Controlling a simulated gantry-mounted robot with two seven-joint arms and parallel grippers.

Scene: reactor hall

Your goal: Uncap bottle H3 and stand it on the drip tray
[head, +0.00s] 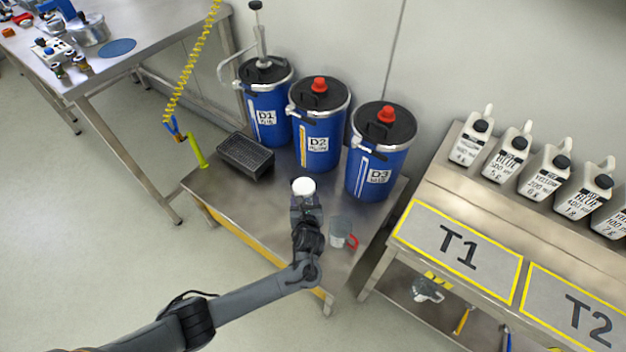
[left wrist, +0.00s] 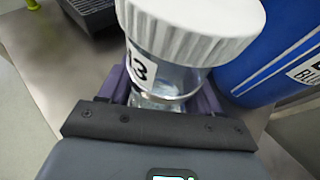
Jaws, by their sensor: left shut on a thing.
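My left gripper (head: 306,208) is shut on a clear bottle (left wrist: 172,78) with a white label, partly cut off, ending in "3". Its purple fingers show on both sides of the bottle in the left wrist view. A wide, ribbed white cap (head: 304,186) sits on the bottle; it also shows large in the left wrist view (left wrist: 195,35). The black drip tray (head: 245,168) with a grated top lies on the steel bench, left of and beyond the gripper. Its corner shows at the top left of the left wrist view (left wrist: 92,14). My right gripper is not in view.
Blue drums D1 (head: 268,108), D2 (head: 317,130) and D3 (head: 373,160) stand along the bench's back. A clear jug with a red handle (head: 340,229) stands right of my gripper. A yellow coiled hose (head: 190,70) hangs at the left. Bench surface left of the gripper is clear.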

